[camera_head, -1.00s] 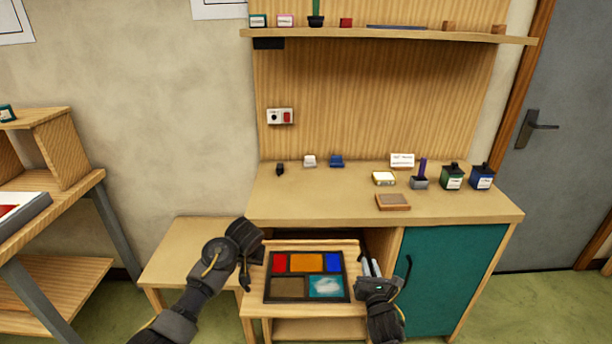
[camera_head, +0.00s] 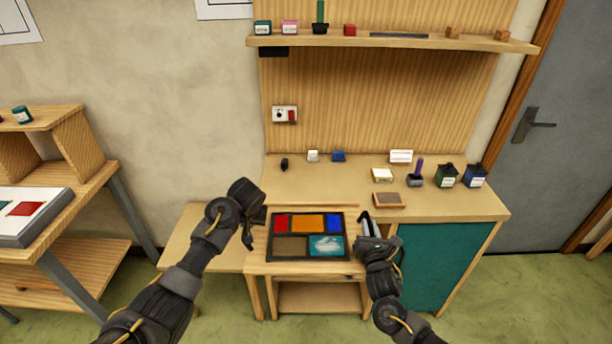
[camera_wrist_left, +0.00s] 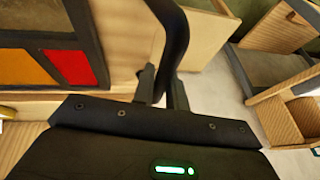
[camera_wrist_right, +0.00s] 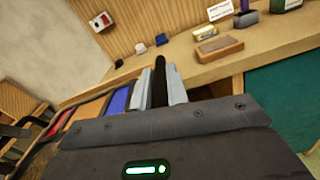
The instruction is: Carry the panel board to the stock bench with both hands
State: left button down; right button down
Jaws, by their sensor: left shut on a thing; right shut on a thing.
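The panel board (camera_head: 256,245) is a pale wooden board bearing a dark-framed leaded panel (camera_head: 306,237) with red, orange, blue, brown and teal panes. It sits in front of the main bench, between my two hands. My left gripper (camera_head: 250,229) is at its left side; in the left wrist view its fingers (camera_wrist_left: 161,88) are shut on a black handle. My right gripper (camera_head: 368,224) is at its right side; in the right wrist view its fingers (camera_wrist_right: 160,88) are shut on a dark handle. I cannot tell how far the board is clear of what is below it.
The main bench (camera_head: 460,205) holds small items, including a brown block (camera_head: 389,199) and bottles. A low side table (camera_head: 190,238) stands left of the board. A workbench (camera_head: 95,190) with a white slab (camera_head: 35,228) stands at far left. Open green floor (camera_head: 230,325) lies in front.

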aim_at(309, 190)
jog(key=u, duration=0.05)
jog(key=i, duration=0.95)
jog(key=z, duration=0.05)
